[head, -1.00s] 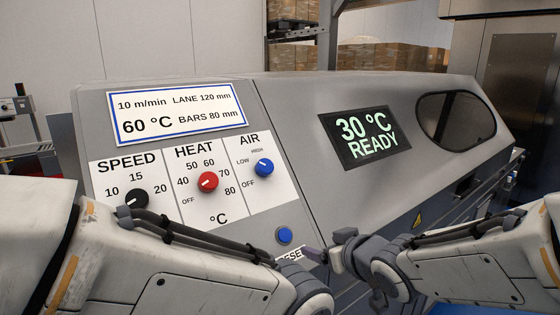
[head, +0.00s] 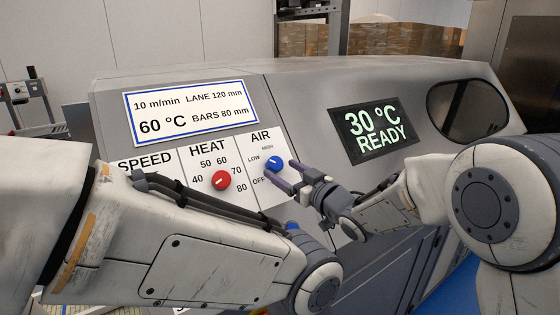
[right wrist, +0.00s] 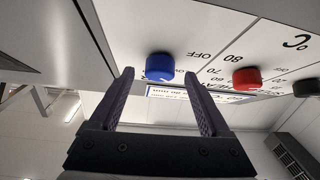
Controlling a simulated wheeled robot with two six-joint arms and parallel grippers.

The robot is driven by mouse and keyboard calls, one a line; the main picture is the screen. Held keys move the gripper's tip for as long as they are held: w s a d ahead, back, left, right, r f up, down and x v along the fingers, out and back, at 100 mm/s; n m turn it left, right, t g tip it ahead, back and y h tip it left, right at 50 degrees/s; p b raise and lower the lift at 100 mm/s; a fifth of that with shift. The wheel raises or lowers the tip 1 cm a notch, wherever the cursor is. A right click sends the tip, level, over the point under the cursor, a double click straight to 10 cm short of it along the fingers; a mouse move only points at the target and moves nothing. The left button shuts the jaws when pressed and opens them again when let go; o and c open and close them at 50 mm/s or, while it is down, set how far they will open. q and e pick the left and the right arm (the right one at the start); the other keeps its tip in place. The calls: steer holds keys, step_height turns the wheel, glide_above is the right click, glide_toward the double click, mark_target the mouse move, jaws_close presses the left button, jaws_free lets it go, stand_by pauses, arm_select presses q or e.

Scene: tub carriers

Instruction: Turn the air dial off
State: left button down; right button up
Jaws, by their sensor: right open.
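The blue air dial (head: 275,162) is on the white panel under the word AIR, beside the marks LOW, HIGH and OFF. Its pale pointer line is small, and I cannot tell exactly which mark it points at. My right gripper (head: 283,174) is open, with its fingertips close around the dial. In the right wrist view the blue dial (right wrist: 159,66) lies between the spread fingertips, just beyond them. I cannot tell whether they touch it. My left arm crosses the lower left; its gripper is out of view.
The red heat dial (head: 221,180) sits just left of the air dial. My left arm covers the speed dial and part of the panel. A display reading 30 °C READY (head: 375,131) is to the right. A label plate (head: 190,112) is above the dials.

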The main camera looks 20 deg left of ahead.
steer(key=shift+x, duration=1.1)
steer(key=shift+c, duration=0.3)
jaws_close()
